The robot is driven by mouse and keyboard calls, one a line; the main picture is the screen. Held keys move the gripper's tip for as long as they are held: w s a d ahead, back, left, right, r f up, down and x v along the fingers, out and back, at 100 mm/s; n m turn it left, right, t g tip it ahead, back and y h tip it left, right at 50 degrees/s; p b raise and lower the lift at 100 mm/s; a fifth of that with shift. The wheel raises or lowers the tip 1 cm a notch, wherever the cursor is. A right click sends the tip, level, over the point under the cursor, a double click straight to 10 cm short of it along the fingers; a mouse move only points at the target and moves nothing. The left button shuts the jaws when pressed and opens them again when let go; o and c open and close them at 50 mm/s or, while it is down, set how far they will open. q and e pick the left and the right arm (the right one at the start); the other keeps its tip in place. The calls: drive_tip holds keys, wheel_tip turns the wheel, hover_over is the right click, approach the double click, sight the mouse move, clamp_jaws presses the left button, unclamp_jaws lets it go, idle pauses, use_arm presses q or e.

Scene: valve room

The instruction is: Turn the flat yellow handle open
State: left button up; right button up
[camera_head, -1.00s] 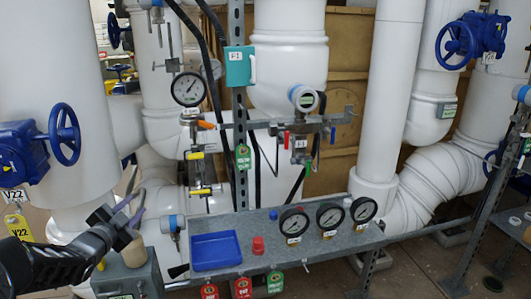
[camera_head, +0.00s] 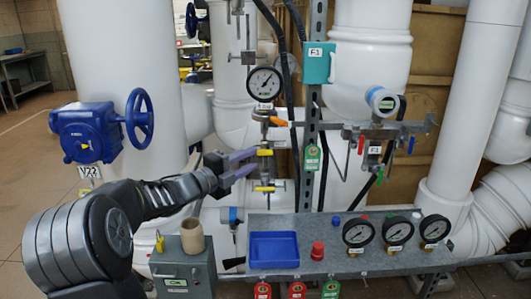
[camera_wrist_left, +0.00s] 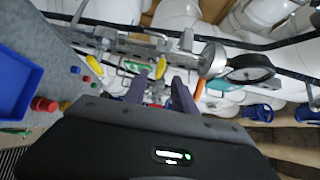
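Two small yellow handles sit on the vertical pipe assembly below the round gauge. The upper yellow handle (camera_head: 265,152) is close to my left gripper's fingertips; the lower yellow handle (camera_head: 264,189) lies level below it. My left gripper (camera_head: 252,163) is open, its two purple-grey fingers apart and empty, pointing at the pipe. In the left wrist view, the upper handle (camera_wrist_left: 161,68) shows just ahead, between the tips of the open gripper (camera_wrist_left: 160,80). The lower handle (camera_wrist_left: 96,58) is off to the left there. I cannot tell whether a finger touches the upper handle. My right gripper is not in view.
A gauge (camera_head: 264,84) and an orange lever (camera_head: 279,122) are just above the handles. A grey shelf (camera_head: 330,270) below carries a blue tray (camera_head: 274,250), a red knob (camera_head: 318,250) and black gauges. A blue valve wheel (camera_head: 139,117) is at left.

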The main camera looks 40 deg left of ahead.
sight(261, 154)
use_arm(q)
drive_tip(key=w, duration=0.4)
drive_tip(key=w+p, duration=0.1)
drive_tip(key=w, duration=0.1)
drive_tip(key=shift+w+d, duration=0.35)
drive_tip(key=shift+d, duration=0.05)
drive_tip(key=shift+c, duration=0.4)
clamp_jaws()
